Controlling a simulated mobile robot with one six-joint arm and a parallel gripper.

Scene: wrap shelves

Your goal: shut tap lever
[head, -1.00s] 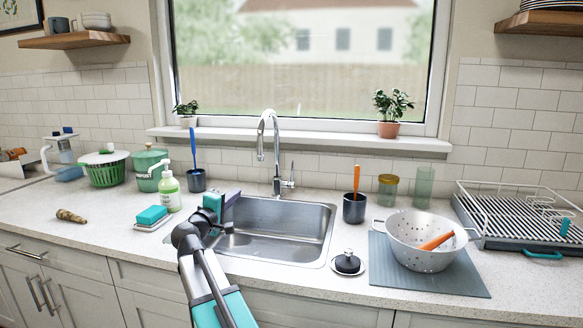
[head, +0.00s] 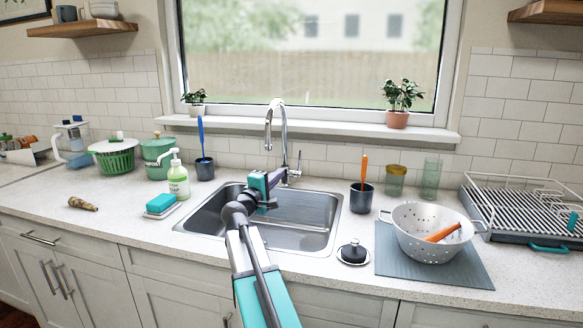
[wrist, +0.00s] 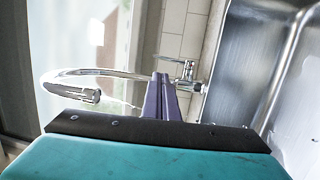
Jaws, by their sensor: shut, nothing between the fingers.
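The chrome tap (head: 270,127) stands behind the sink (head: 310,225); it also shows sideways in the wrist view (wrist: 72,72). Its thin lever (head: 299,161) is on the right of the tap body and points up in the head view. The lever also shows just beyond my fingertips in the wrist view (wrist: 186,67). A thin pale streak leaves the spout there, perhaps water. My gripper (head: 283,175) is shut and empty, over the back of the sink in front of the tap base. Its purple fingers (wrist: 161,82) point toward the tap; I cannot tell whether they touch it.
A dark cup with an orange-handled tool (head: 361,198) stands right of the sink. A colander (head: 420,245) sits on a grey mat farther right. A soap bottle (head: 178,182) and blue sponge (head: 160,203) are left of the sink. The window sill (head: 330,131) runs behind.

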